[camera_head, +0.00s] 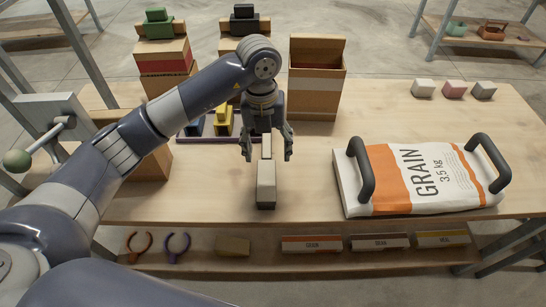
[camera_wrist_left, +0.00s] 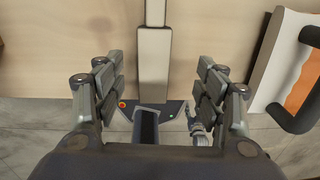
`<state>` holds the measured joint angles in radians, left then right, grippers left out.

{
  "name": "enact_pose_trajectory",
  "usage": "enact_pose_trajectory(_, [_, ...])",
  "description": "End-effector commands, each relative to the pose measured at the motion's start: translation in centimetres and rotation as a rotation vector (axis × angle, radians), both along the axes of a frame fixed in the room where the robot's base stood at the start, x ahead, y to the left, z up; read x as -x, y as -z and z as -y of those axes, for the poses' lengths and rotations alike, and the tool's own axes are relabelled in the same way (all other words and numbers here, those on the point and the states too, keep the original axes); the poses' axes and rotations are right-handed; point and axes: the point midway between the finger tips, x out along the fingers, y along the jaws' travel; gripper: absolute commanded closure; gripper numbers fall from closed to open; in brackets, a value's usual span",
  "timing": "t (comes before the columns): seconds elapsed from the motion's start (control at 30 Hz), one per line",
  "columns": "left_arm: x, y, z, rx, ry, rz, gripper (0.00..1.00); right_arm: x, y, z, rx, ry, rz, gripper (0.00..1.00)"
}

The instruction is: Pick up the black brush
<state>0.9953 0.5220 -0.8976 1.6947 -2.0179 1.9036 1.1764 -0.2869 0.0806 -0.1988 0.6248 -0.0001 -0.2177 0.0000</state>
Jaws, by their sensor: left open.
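My left gripper (camera_head: 267,154) is open and points down over the table, with one finger on each side of a pale beige-grey brush-shaped block (camera_head: 266,190). The block has a narrow handle at the far end and a wider head at the near end. In the left wrist view, the block (camera_wrist_left: 154,65) lies between the spread fingers (camera_wrist_left: 160,80), with a gap on both sides. I see no clearly black brush. A black blocky object (camera_head: 244,22) sits on a box at the back; I cannot tell what it is.
An open cardboard box (camera_head: 316,90) and a purple tray with blue and yellow items (camera_head: 223,120) stand behind. Three small blocks (camera_head: 454,89) sit at back right. A lower shelf (camera_head: 380,262) holds labels.

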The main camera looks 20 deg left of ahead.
Motion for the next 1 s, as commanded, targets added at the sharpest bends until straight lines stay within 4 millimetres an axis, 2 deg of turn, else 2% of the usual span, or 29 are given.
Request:
enact_pose_trajectory(0.1, [-0.2,0.2,-1.4,-0.055,-0.024,-0.003,0.35,-1.5,-0.2,-0.3,-0.003,0.001,0.020,0.60])
enact_pose_trajectory(0.17, [-0.1,0.9,-1.5,-0.060,-0.028,-0.007,0.35,-1.5,-0.4,-0.3,-0.005,0.001,0.021,0.60])
enact_pose_trajectory(0.27, [0.0,2.6,-1.4,-0.059,-0.027,-0.007,0.35,-0.3,-0.6,-0.4,-0.004,0.001,0.005,0.60])
enact_pose_trajectory(0.4, [-0.1,4.5,-1.3,-0.055,-0.025,-0.004,0.35,2.7,-0.7,-0.2,-0.001,0.001,-0.040,0.60])
enact_pose_trajectory(0.53, [0.0,5.4,-1.2,-0.054,-0.025,-0.004,0.35,4.0,-0.8,-0.1,0.002,0.000,-0.059,0.60])
enact_pose_trajectory(0.67, [0.3,6.6,-0.8,-0.054,-0.023,-0.007,0.35,3.2,-1.6,-0.2,0.000,0.000,-0.047,0.60])
enact_pose_trajectory(0.87, [0.5,9.6,-0.3,-0.054,-0.025,-0.006,0.35,0.2,-2.6,-0.3,-0.004,-0.001,-0.001,0.60])
enact_pose_trajectory(1.0, [0.4,10.5,-0.3,-0.054,-0.023,-0.002,0.35,-0.1,-2.7,-0.2,-0.003,-0.001,0.003,0.60])
